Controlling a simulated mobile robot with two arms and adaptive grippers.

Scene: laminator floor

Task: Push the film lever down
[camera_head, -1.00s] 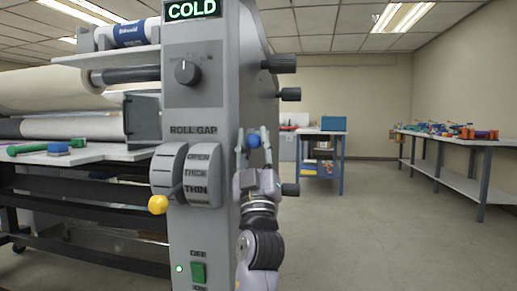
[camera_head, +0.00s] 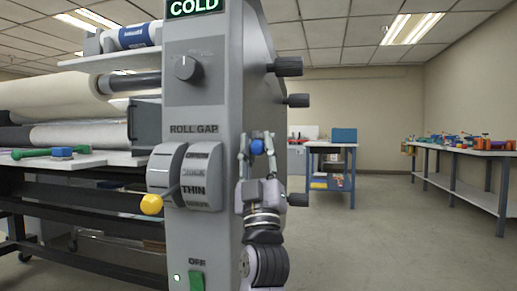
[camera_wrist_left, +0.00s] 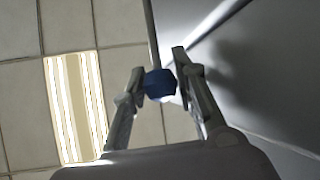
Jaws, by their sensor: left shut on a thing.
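A blue ball knob (camera_head: 257,147) is beside the right edge of the grey laminator end panel (camera_head: 190,130); I take it to be the film lever's knob. My left gripper (camera_head: 257,140) points up, with one finger on each side of the knob. In the left wrist view the blue knob (camera_wrist_left: 160,84) sits between the fingertips (camera_wrist_left: 160,80), and the gripper is shut on it. The rest of the lever is hidden. My right gripper is in neither view.
A roll gap lever with a yellow ball (camera_head: 151,204) sticks out of the panel front. Black knobs (camera_head: 288,66) jut from the panel's right side, above and below my gripper. Open floor lies right, before a long bench (camera_head: 470,152).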

